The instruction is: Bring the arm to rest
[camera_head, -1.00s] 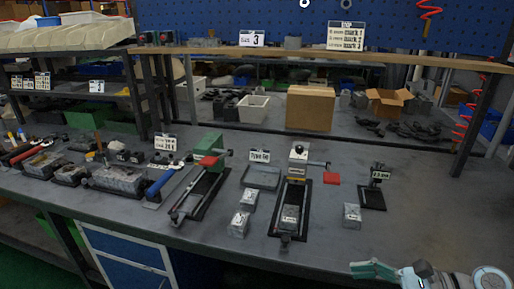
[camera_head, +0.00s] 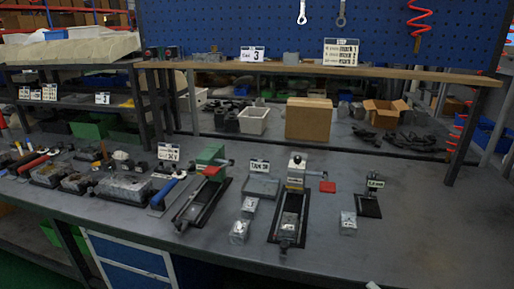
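Several small metallic valve blocks sit on the grey workbench. One block (camera_head: 239,231) lies left of the middle fixture, and another block (camera_head: 249,206) is just behind it. A third block (camera_head: 348,222) stands to the right, in front of a small black stand (camera_head: 368,205). A block (camera_head: 288,226) sits in the black middle fixture (camera_head: 275,237), which has a red-ended lever (camera_head: 327,187). A green and red vise (camera_head: 211,163) stands to its left. Neither gripper is in view; only a small pale piece, perhaps of my arm, shows at the bottom edge.
A shallow grey tray (camera_head: 262,187) lies behind the blocks. A cardboard box (camera_head: 309,118), an open box (camera_head: 384,113) and a white bin (camera_head: 254,121) stand under the wooden shelf (camera_head: 330,70). Tools crowd the bench's left side. The right front of the bench is clear.

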